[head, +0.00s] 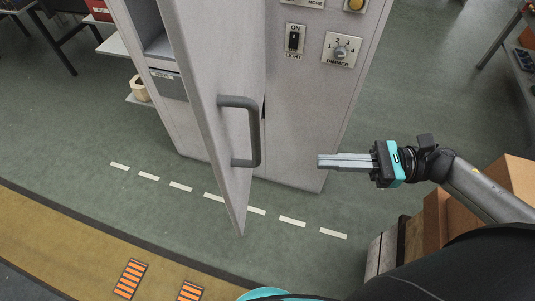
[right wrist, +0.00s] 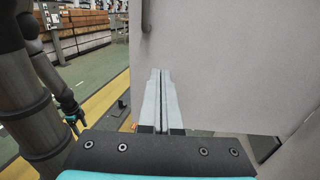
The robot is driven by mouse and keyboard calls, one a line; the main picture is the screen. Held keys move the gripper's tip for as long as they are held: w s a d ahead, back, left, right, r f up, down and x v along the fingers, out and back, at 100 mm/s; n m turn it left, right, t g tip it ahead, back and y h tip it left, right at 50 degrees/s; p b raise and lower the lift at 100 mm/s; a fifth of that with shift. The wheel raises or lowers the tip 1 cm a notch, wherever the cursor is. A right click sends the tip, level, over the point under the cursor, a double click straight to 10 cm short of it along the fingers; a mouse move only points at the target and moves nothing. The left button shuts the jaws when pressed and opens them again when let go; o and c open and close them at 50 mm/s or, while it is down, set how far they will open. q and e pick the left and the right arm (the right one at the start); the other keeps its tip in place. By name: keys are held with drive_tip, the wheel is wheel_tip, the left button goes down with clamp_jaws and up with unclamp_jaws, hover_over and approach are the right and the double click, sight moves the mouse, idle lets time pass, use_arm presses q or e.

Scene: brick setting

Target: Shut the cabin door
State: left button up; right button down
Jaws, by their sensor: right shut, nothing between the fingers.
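The cabin door (head: 205,75) is a tall grey panel standing open, sticking out from the grey cabinet (head: 285,105) towards me. Its dark grey bar handle (head: 256,135) is on the face turned to the right. My right gripper (head: 320,161) is shut and empty, to the right of the handle and pointing at it, with a visible gap in the head view. In the right wrist view the shut fingers (right wrist: 161,75) point at the door face (right wrist: 225,70), with the handle's lower end (right wrist: 146,18) above them. My left arm seems to show at that view's left edge; its gripper is too small to read.
A light switch (head: 295,39) and a dimmer knob (head: 341,50) are on the cabinet front. Brown boxes (head: 435,220) stand below my right arm. White dashes (head: 292,221) mark the green floor, with open floor right of the cabinet.

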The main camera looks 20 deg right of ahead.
drive_tip(key=p+x, duration=0.3)
drive_tip(key=x, duration=0.8)
drive_tip(key=shift+w+a, duration=0.15)
drive_tip(key=shift+a, duration=0.1)
